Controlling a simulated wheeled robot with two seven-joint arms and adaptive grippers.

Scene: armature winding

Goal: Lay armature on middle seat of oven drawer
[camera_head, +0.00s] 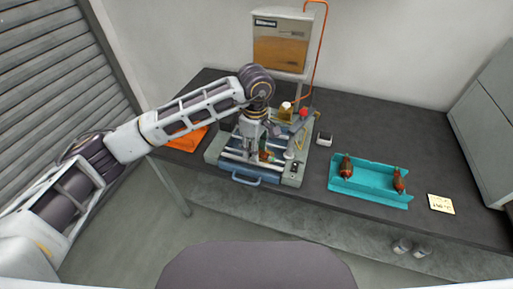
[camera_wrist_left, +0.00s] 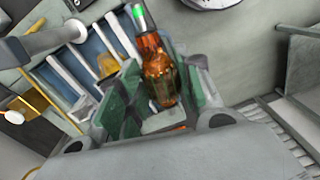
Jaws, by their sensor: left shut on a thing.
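My left gripper (camera_head: 262,150) is over the drawer area of the bench machine, pointing down. In the left wrist view, its green-padded fingers (camera_wrist_left: 150,100) are shut on a copper-brown armature (camera_wrist_left: 160,72) with a dark collar and a bright green tip. In the head view the armature (camera_head: 267,156) shows only as a small brown patch beside the fingers. The oven drawer (camera_head: 246,181) has a blue front with a handle. In the left wrist view its blue bed with pale cross bars (camera_wrist_left: 66,80) lies left of the armature. Whether the armature touches a seat cannot be told. My right gripper is not in view.
A teal tray (camera_head: 362,194) with two more armatures (camera_head: 346,166) stands to the right. A small white-grey block (camera_head: 324,139), a red knob (camera_head: 304,112) and a note card (camera_head: 441,204) are nearby. An orange item (camera_head: 187,140) lies left. A tank (camera_head: 282,42) stands behind.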

